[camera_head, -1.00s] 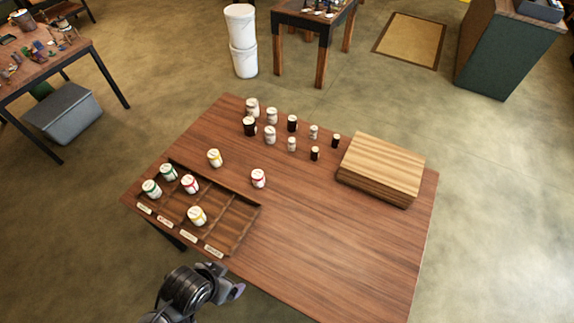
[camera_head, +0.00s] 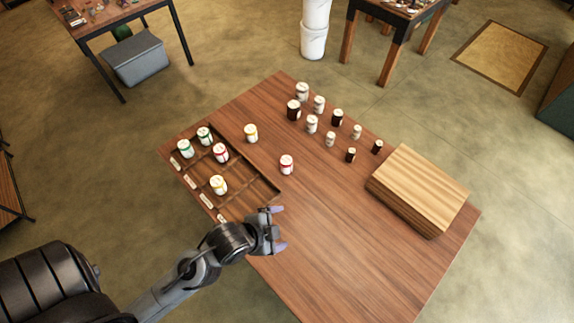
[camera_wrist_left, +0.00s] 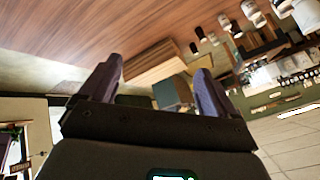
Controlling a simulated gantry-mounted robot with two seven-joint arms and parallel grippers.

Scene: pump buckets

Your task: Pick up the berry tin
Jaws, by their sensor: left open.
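A white tin with a red band (camera_head: 286,164) stands upright on the open table, right of the sorting tray (camera_head: 262,190). A second red-banded tin (camera_head: 221,152) stands in a tray compartment. The labels are too small to read, so I cannot tell by name which is the berry tin. My left gripper (camera_head: 279,228) is open and empty over the table, nearer than the loose red-banded tin and apart from it. In the left wrist view its two fingers (camera_wrist_left: 158,80) are spread with nothing between them. My right gripper is not in view.
Two green-banded tins (camera_head: 187,149) and a yellow-banded tin (camera_head: 218,185) stand in the tray. Several white and dark jars (camera_head: 312,124) stand at the back. A wooden block (camera_head: 420,190) lies at right. The table's front is clear.

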